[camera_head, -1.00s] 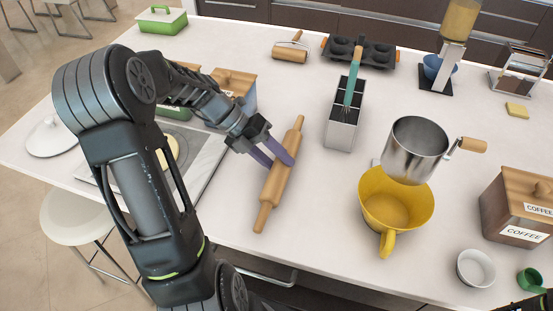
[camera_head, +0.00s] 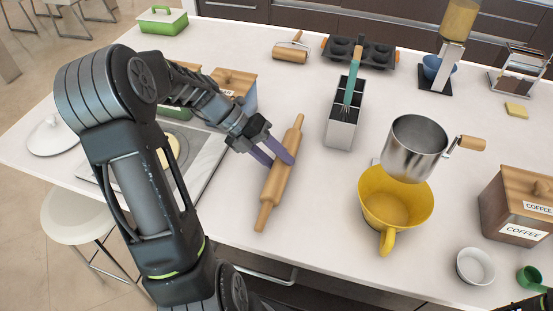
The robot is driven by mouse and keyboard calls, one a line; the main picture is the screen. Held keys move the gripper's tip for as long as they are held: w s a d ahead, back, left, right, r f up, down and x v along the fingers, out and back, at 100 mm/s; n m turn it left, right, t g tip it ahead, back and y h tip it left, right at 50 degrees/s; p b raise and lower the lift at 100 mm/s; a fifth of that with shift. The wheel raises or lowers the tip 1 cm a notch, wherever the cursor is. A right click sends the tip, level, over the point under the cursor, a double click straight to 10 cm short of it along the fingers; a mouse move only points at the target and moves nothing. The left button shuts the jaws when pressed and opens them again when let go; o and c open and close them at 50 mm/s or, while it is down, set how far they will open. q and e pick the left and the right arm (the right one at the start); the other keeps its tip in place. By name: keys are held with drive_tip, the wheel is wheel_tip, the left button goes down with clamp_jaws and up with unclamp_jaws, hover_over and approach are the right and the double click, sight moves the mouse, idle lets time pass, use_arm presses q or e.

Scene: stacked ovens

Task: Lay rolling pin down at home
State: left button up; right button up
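The wooden rolling pin (camera_head: 276,184) is at the middle of the white counter, slanting from upper right to lower left. My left gripper (camera_head: 281,162) reaches in from the left, its two purple fingers on either side of the pin's upper body. The fingers look closed against the pin's sides. The pin is at or very close to the counter surface; I cannot tell whether it bears fully on it. My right gripper is not seen; only a dark sliver shows at the bottom right corner.
A yellow pitcher (camera_head: 393,208) and a metal sifter (camera_head: 416,147) are further right. A slab with a pale round item (camera_head: 203,160) lies left. Counter around the pin's lower end is clear.

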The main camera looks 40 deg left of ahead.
use_arm(q)
drive_tip(key=shift+o, duration=0.8)
drive_tip(key=shift+s+f, duration=0.45)
drive_tip(key=shift+f, duration=0.4)
drive_tip(key=shift+a+r, duration=0.2)
drive_tip(key=shift+a, duration=0.05)
drive_tip(key=v, duration=0.7)
drive_tip(key=shift+w+d+r, duration=0.15)
drive_tip(key=shift+w+r, duration=0.15)
drive_tip(key=shift+w, duration=0.05)
drive_tip(key=shift+a+r, duration=0.25)
drive_tip(key=shift+r, duration=0.3)
